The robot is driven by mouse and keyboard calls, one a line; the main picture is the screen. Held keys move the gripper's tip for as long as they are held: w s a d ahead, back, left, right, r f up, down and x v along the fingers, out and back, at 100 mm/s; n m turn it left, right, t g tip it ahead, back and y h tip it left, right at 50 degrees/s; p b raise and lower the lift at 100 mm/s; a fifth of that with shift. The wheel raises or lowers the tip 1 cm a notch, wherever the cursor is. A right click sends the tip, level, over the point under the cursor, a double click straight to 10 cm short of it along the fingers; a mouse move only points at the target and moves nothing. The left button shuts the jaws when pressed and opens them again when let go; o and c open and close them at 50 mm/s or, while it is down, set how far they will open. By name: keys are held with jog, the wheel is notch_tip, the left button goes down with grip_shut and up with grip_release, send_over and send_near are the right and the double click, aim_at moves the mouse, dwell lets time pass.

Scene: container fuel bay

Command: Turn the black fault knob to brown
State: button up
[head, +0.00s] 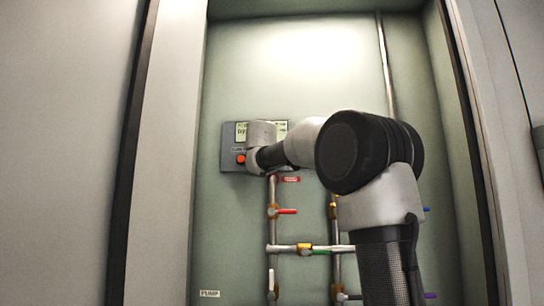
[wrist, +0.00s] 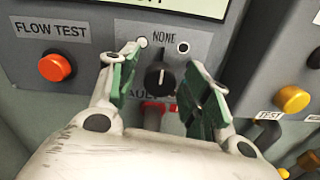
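The black fault knob (wrist: 159,76) is on the grey control panel, in the middle of the wrist view. The lower label under the knob is partly hidden. No brown mark shows near the knob. In the head view my arm reaches to the panel (head: 229,155) and hides the knob.
An orange button (wrist: 54,67) labelled FLOW TEST sits left of the knob. A yellow button (wrist: 292,99) is at the right near a TEST label. A red part (wrist: 158,107) is below the knob. Pipes with coloured valve handles, one red (head: 287,211), run below the panel.

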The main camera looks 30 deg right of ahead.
jog(key=c, duration=0.8)
jog(key=shift+o, duration=0.2)
jog(key=m, duration=1.7)
jog(key=shift+s+y, duration=0.15)
jog(key=shift+y, duration=0.15)
jog(key=m, duration=0.3)
jog(key=shift+m, duration=0.4)
jog(key=m, duration=0.4)
jog(key=shift+m, duration=1.6)
jog(key=shift+c, duration=0.3)
